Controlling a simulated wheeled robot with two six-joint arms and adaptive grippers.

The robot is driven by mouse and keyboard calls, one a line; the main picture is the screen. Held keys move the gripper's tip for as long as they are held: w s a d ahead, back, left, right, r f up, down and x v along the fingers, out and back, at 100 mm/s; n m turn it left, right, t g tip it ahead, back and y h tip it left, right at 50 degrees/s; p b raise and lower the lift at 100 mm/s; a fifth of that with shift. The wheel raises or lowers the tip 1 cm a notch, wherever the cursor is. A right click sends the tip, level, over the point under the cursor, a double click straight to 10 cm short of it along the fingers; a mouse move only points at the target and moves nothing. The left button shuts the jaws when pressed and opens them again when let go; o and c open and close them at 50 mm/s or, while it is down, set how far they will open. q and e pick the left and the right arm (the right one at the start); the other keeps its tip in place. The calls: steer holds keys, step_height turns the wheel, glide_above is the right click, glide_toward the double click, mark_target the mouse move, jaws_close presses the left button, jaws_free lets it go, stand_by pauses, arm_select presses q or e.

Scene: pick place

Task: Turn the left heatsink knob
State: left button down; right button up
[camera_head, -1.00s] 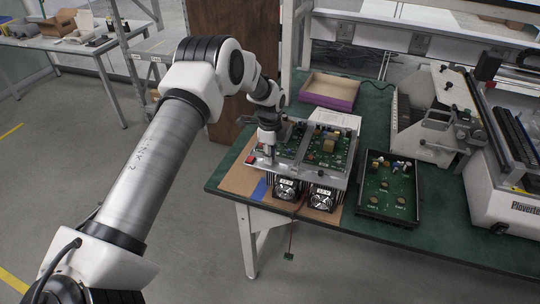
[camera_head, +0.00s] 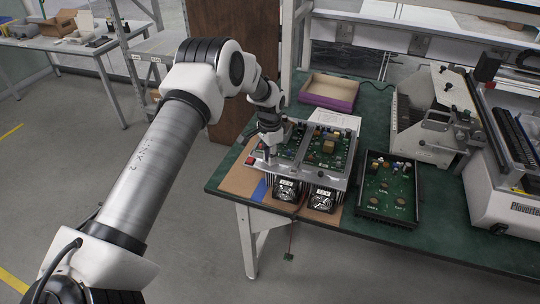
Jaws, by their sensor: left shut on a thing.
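The heatsink unit (camera_head: 318,179) stands on the green table with two green circuit boards on its top and two black fans on its front. My left gripper (camera_head: 268,155) points down at the left front part of the unit, above the left fan (camera_head: 286,189). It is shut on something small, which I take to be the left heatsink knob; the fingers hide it. A red part (camera_head: 250,160) shows on the unit's left end. My right gripper is not in view.
A black tray with a green board (camera_head: 390,190) lies right of the unit. A purple-sided box (camera_head: 328,92) stands behind. A large white machine (camera_head: 495,190) fills the table's right side. Some bare green table (camera_head: 375,103) shows behind the unit.

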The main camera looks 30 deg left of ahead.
arm_select(q)
steer(key=n, duration=0.4)
steer(key=shift+s+f+n, duration=0.15)
steer(key=shift+f+n, duration=0.05)
steer(key=shift+n, duration=0.1)
steer(key=n+p, duration=0.1)
steer(key=n, duration=0.4)
steer(key=n+p, duration=0.1)
steer(key=n, duration=0.4)
steer(key=shift+n, duration=0.4)
steer(key=n+p, duration=0.1)
steer(key=n, duration=0.4)
steer(key=shift+n, duration=0.3)
steer(key=n+p, duration=0.1)
steer(key=n, duration=0.3)
steer(key=n+p, duration=0.1)
steer(key=n, duration=0.5)
steer(key=n+p, duration=0.1)
steer(key=n, duration=0.4)
steer(key=n+p, duration=0.1)
steer(key=n, duration=0.3)
steer(key=shift+n, duration=0.3)
